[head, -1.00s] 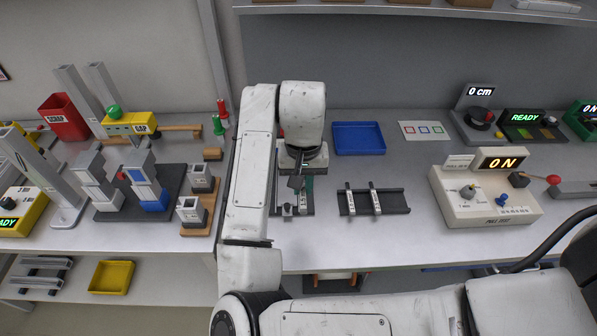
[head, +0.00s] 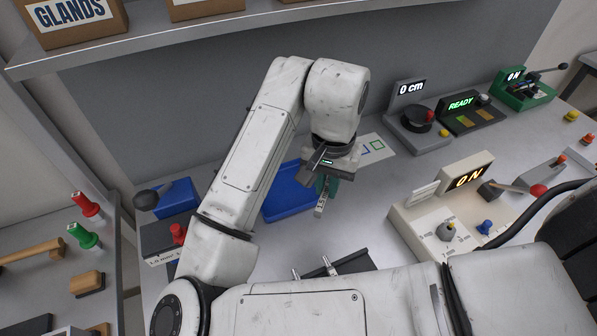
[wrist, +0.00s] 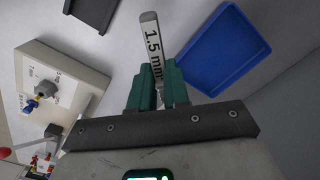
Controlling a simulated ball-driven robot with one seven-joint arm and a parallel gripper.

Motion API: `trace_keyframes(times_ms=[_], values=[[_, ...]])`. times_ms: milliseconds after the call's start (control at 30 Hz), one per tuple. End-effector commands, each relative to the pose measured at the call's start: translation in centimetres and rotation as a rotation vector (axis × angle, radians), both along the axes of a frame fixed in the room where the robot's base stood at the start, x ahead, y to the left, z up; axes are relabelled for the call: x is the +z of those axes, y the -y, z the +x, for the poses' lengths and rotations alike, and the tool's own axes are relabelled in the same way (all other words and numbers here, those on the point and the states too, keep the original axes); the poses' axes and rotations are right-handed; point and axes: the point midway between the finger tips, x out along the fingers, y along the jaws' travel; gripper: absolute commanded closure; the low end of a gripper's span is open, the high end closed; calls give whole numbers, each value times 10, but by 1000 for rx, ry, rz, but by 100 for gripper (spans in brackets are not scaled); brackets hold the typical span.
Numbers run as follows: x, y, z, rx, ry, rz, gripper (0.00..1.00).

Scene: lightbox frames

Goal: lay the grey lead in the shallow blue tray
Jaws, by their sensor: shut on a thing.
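My gripper (head: 328,184) has green fingers, shut on the grey lead (head: 321,205), a flat grey strip. In the wrist view the lead (wrist: 150,45), marked "1.5 mm", sticks out beyond the fingertips (wrist: 160,76); its held end is hidden between them. The shallow blue tray (head: 287,197) lies on the bench, left of my gripper in the head view and partly behind my arm. In the wrist view the tray (wrist: 216,50) is to the right of the lead, apart from it, and its visible floor is empty.
A dark rack (head: 350,263) with grey strips sits nearer on the bench, partly behind my arm. A cream tester (head: 440,215) reading "0 N" stands to the right. A shelf (head: 150,48) overhangs the back.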

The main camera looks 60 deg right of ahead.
Motion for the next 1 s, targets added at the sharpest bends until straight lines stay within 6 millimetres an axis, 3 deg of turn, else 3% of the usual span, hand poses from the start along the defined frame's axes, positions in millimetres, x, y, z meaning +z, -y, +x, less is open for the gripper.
trace_keyframes(times_ms=[167,467,600,800,1000], values=[[-10,7,17,-5,-5,0,100],[-37,28,81,-4,-4,4,100],[-63,35,101,-6,-4,5,100],[-88,43,121,-8,-3,4,100],[-97,45,128,-7,-3,3,100]])
